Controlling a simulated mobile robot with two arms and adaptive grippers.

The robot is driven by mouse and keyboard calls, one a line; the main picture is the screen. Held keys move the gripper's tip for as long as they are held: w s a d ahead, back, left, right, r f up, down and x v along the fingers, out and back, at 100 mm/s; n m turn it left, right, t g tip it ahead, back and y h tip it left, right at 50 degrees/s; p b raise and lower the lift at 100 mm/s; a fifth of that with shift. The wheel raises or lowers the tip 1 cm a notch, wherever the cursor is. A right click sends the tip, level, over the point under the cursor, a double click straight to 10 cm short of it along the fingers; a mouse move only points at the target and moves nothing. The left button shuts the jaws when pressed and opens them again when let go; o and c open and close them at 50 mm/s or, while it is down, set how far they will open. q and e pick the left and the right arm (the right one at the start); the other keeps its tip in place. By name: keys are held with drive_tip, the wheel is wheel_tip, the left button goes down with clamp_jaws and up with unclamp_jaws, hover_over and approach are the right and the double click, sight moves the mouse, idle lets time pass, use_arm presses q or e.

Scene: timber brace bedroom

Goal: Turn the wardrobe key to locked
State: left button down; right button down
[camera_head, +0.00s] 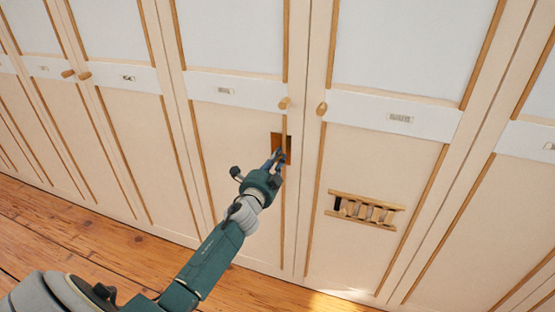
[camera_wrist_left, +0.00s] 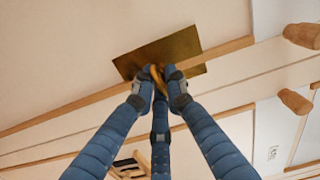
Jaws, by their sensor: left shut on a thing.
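The wardrobe (camera_head: 240,160) fills the head view with a row of cream doors. A square brass lock plate (camera_head: 276,139) sits on one door near its right edge, below a round wooden knob (camera_head: 284,103). The plate also shows in the left wrist view (camera_wrist_left: 165,48). My left gripper (camera_head: 279,156) is at the plate, with its blue fingers closed together. In the left wrist view the fingers are shut on a small brass key (camera_wrist_left: 157,74) in front of the plate. The fingers hide most of the key, and I cannot tell its turn angle.
A small wooden rack with slats (camera_head: 364,210) is on the door to the right. Another wooden knob (camera_head: 321,109) sticks out just right of the door gap. White label strips (camera_head: 395,117) cross the doors. The plank floor (camera_head: 110,235) is clear.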

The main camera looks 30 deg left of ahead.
use_arm(q)
drive_tip(key=shift+f+m, duration=0.1)
drive_tip(key=shift+m, duration=0.7)
drive_tip(key=c, duration=1.8)
unclamp_jaws()
drive_tip(key=shift+s, duration=0.1)
drive_tip(key=v, duration=1.1)
drive_tip(key=shift+s+d, duration=0.2)
drive_tip(key=shift+s, duration=0.2)
